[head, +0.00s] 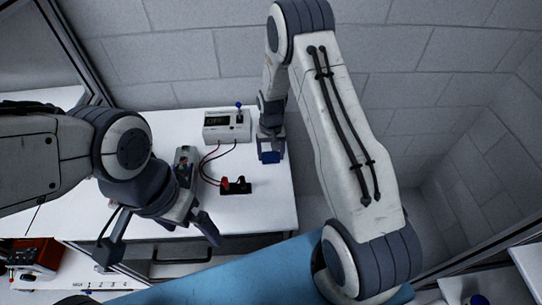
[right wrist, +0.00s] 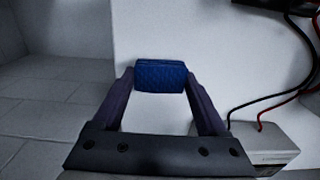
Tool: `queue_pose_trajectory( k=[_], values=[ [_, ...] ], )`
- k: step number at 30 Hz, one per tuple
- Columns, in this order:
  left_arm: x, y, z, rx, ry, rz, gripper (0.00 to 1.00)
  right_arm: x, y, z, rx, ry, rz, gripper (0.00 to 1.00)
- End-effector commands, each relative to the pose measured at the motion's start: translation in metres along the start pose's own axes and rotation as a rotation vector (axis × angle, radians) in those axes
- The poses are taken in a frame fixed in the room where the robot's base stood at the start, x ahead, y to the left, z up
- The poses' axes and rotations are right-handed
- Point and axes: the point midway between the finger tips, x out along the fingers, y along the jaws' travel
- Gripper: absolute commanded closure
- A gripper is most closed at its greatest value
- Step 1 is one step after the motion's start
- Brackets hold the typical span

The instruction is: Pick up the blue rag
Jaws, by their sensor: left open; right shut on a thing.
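The blue rag (right wrist: 161,76) is a small, textured, folded pad between the two fingertips of my right gripper (right wrist: 161,82) in the right wrist view. My right gripper is shut on it, with a finger at each side. In the head view the rag (head: 269,157) shows at the tip of my right gripper (head: 270,150), near the right edge of the white table (head: 270,205). Whether the rag touches the table is hard to tell. My left gripper (head: 165,238) is open and empty near the table's front left.
A white meter box (head: 227,126) with a display and blue-topped switch stands at the table's back. Red and black wires run to a dark block (head: 236,187) with red and black clips. A grey device (head: 186,160) sits beside my left arm. Free table lies at front right.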

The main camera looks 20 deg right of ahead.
Motion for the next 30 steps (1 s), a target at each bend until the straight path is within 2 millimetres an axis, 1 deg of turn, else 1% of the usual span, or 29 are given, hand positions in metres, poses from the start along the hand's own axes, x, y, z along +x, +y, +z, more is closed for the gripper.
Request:
queue_pose_trajectory(
  k=[5, 7, 9, 15, 18, 21, 24, 30],
  values=[
    [0.014, -0.001, 0.001, -0.002, 0.0, 0.0, 0.0, -0.02, 0.0, -0.001, 0.0, 0.004, -0.001, 0.85],
    [0.021, -0.002, 0.001, -0.003, 0.0, 0.0, 0.0, -0.034, 0.0, -0.001, 0.0, 0.007, -0.002, 0.85],
    [0.027, -0.002, 0.002, -0.004, 0.0, 0.0, 0.0, -0.042, 0.019, 0.008, 0.006, 0.003, 0.0, 0.85],
    [0.043, -0.003, 0.002, -0.003, 0.0, 0.0, 0.0, -0.07, 0.06, 0.027, 0.006, 0.004, 0.0, 0.85],
    [0.048, -0.004, 0.003, -0.002, 0.0, 0.0, 0.0, -0.082, 0.077, 0.036, 0.005, 0.003, 0.0, 0.85],
    [0.052, -0.004, 0.003, -0.002, 0.0, 0.0, 0.0, -0.091, 0.09, 0.043, 0.004, 0.002, 0.0, 0.85],
    [0.053, -0.004, 0.003, -0.002, 0.0, 0.0, 0.0, -0.098, 0.099, 0.047, 0.003, -0.001, 0.0, 0.85],
    [0.054, -0.004, 0.003, -0.002, 0.0, 0.0, 0.0, -0.103, 0.106, 0.051, 0.0, -0.001, 0.0, 0.85]
  ],
)
